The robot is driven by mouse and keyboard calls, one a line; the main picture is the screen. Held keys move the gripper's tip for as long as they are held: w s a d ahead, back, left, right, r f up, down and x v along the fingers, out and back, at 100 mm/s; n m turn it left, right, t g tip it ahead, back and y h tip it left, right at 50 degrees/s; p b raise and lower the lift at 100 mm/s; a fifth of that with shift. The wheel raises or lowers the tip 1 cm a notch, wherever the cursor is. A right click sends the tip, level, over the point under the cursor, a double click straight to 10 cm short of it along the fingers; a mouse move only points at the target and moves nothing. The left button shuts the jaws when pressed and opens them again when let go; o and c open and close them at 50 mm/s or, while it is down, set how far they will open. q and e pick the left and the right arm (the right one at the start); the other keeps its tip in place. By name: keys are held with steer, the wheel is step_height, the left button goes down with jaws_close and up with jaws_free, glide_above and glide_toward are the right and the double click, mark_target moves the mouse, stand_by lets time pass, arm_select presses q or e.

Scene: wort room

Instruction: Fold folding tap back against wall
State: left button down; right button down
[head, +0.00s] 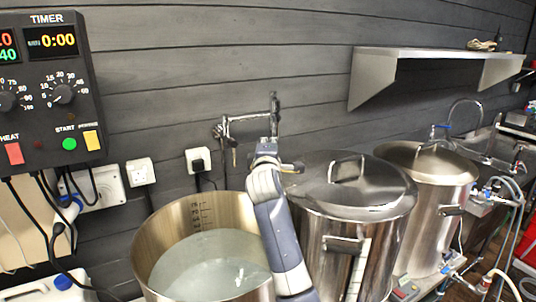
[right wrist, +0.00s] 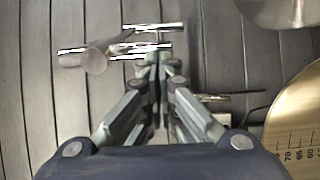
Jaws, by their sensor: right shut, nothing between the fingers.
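The chrome folding tap (head: 243,119) is mounted on the dark plank wall above the open pot. Its bar runs to the right along the wall, to an upright end piece. My right gripper (head: 272,140) is at the right part of the tap, and my wrist hides some of it. In the right wrist view the gripper (right wrist: 155,62) is shut and empty, with its fingertips close to the chrome tap parts (right wrist: 150,47). I cannot tell whether they touch. My left gripper is not in view.
An open steel pot with liquid (head: 150,245) stands below the tap. A lidded pot (head: 390,225) is close to the right of my arm, with another lidded pot (head: 445,190) beyond it. A timer box (head: 45,105) hangs at left, and a steel shelf (head: 425,53) at upper right.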

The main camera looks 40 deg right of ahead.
steer(key=v, duration=1)
steer(key=shift+s+r, duration=0.25)
